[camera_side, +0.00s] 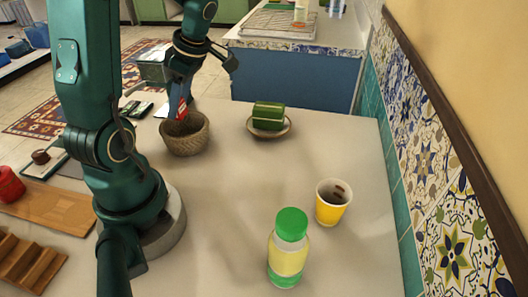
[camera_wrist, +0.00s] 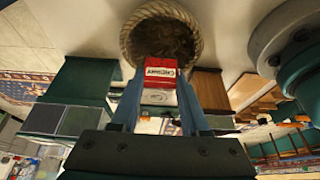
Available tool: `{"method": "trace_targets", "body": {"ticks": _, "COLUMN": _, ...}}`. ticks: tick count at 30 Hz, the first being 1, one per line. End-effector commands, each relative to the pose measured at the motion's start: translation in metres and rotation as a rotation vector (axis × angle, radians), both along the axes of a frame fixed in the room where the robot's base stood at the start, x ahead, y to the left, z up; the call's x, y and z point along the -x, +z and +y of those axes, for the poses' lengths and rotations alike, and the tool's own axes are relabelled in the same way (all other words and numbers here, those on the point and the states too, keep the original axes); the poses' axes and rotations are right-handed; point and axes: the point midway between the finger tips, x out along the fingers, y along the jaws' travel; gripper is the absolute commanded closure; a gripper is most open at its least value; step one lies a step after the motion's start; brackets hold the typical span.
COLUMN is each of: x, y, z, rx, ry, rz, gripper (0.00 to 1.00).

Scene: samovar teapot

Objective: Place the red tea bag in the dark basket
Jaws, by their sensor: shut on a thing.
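My gripper (camera_side: 179,100) is shut on the red tea bag (camera_side: 182,108), which hangs point-down over the basket. The tea bag shows in the wrist view (camera_wrist: 160,71) as a red packet with a white label, held between my two fingers (camera_wrist: 159,88). The dark basket (camera_side: 187,146) is a round, brown woven bowl standing on the counter. The tea bag's lower end is at or just above the basket's opening; I cannot tell whether it is inside the rim. The basket's rim (camera_wrist: 126,40) also shows in the wrist view, just beyond the packet.
A green block (camera_side: 268,113) sits in a small bowl (camera_side: 287,127) right of the basket. A yellow cup (camera_side: 331,205) and a green-capped bottle (camera_side: 289,250) stand nearer the front. A wooden board (camera_side: 50,208) lies at left. The counter's middle is clear.

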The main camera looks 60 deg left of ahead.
Motion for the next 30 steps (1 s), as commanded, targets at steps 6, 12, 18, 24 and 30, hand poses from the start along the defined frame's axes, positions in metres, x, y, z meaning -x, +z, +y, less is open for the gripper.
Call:
{"method": "trace_targets", "body": {"ticks": 6, "x": 0.000, "y": -0.025, "z": -0.001, "rx": 0.003, "ry": -0.001, "rz": 0.003, "gripper": 1.00}}
{"method": "trace_targets", "body": {"ticks": 12, "x": 0.000, "y": -0.039, "z": 0.000, "rx": 0.001, "ry": -0.001, "rz": 0.001, "gripper": 1.00}}
{"method": "trace_targets", "body": {"ticks": 18, "x": 0.000, "y": -0.045, "z": 0.000, "rx": 0.000, "ry": -0.001, "rz": 0.000, "gripper": 1.00}}
{"method": "trace_targets", "body": {"ticks": 24, "x": 0.000, "y": -0.045, "z": 0.000, "rx": 0.000, "ry": -0.001, "rz": -0.001, "gripper": 1.00}}
{"method": "trace_targets", "body": {"ticks": 30, "x": 0.000, "y": -0.045, "z": 0.000, "rx": 0.000, "ry": -0.001, "rz": -0.001, "gripper": 0.20}}
